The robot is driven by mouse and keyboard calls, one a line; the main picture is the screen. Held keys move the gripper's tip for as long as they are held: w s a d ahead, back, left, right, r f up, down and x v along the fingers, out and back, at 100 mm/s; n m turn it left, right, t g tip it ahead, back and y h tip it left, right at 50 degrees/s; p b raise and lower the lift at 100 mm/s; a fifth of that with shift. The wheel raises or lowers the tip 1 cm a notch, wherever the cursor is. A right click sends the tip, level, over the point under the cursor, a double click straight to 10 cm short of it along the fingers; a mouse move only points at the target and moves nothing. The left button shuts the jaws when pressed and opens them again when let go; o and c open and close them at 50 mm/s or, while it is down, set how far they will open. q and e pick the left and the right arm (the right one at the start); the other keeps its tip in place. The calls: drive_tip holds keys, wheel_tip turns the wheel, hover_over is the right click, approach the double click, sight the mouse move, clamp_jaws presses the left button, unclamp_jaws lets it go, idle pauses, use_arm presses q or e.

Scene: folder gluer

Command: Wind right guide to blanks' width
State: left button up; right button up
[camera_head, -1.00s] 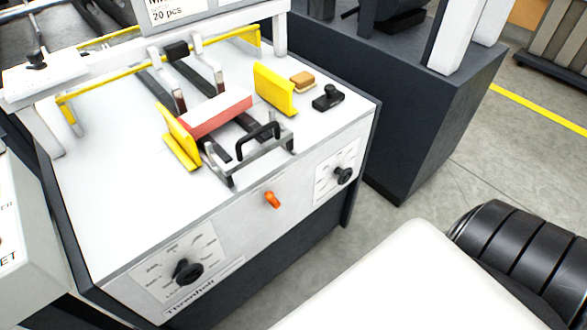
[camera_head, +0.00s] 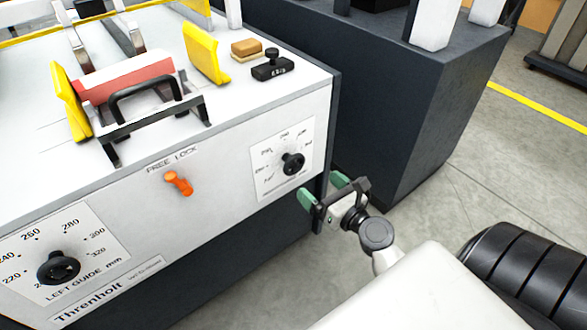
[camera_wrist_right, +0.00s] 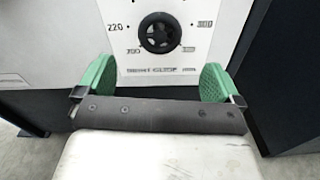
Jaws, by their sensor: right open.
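The right guide's black knob (camera_head: 292,163) sits on a white dial plate (camera_head: 272,181) at the right end of the machine's front panel. In the right wrist view the knob (camera_wrist_right: 160,33) is straight ahead, beyond the fingers, with a scale around it. My right gripper (camera_head: 325,190) is open and empty, with green pads, just right of and below the dial, apart from the knob. A yellow right guide (camera_head: 206,54) stands upright on the table, with a gap to the red blanks (camera_head: 125,78). My left gripper is not in view.
An orange lock lever (camera_head: 179,183) and the left guide knob (camera_head: 58,268) are on the same panel. A black handle frame (camera_head: 146,100) stands near the front edge. A black device (camera_head: 272,66) and a tan block (camera_head: 246,47) lie at the right.

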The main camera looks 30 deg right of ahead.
sight(296, 165)
drive_tip(key=w, duration=1)
drive_tip(key=shift+w+a, duration=0.2)
drive_tip(key=shift+a, duration=0.2)
drive_tip(key=c, duration=0.9)
